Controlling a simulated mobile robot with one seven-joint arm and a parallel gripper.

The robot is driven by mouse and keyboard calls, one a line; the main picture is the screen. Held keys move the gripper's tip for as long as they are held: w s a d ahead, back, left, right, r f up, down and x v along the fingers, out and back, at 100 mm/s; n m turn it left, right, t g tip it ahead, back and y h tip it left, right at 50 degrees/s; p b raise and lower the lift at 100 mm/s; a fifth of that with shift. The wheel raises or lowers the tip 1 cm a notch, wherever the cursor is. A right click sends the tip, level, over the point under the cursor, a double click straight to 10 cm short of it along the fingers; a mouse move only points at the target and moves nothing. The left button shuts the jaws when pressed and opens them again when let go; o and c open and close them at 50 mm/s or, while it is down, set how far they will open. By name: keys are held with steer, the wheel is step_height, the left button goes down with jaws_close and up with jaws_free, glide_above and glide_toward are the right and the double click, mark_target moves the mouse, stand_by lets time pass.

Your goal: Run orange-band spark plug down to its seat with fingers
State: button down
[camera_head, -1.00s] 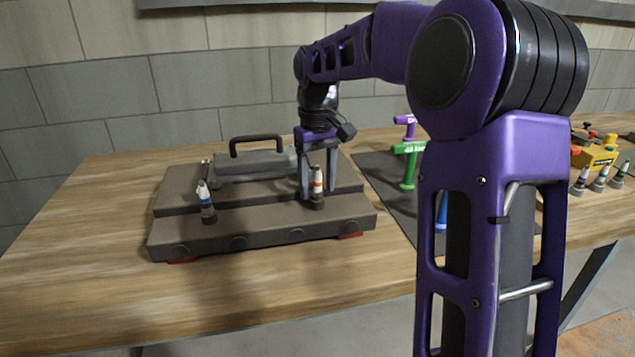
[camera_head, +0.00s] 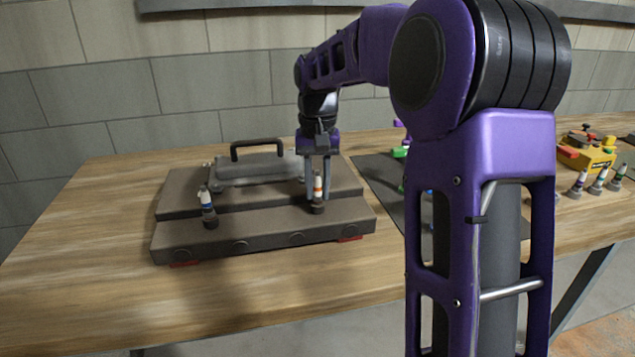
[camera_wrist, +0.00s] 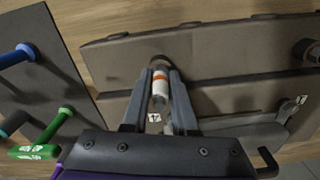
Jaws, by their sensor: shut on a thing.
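The orange-band spark plug (camera_head: 318,190) stands upright at the right end of the engine block's front step. It is white with an orange band, and its lower end sits in a dark round well. My gripper (camera_head: 317,195) comes down from above with its fingers on either side of the plug, shut on it. In the wrist view the plug (camera_wrist: 160,88) lies between the two fingers. How deep its thread sits is hidden. The engine block (camera_head: 262,228) is a dark grey stepped casting.
A blue-band plug (camera_head: 208,205) stands at the block's left. A grey cover with a black handle (camera_head: 258,144) lies behind. A dark mat (camera_wrist: 45,85) holds blue and green tools. Several plugs (camera_head: 598,181) and a yellow box (camera_head: 592,155) stand far right. Bare wood lies left.

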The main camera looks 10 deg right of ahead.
steer(key=m+p, duration=0.1)
steer(key=m, duration=0.4)
steer(key=shift+r+m, duration=0.1)
steer(key=shift+m, duration=0.3)
steer(key=m+p, duration=0.1)
steer(key=m, duration=0.4)
steer(key=c, duration=0.6)
jaws_free()
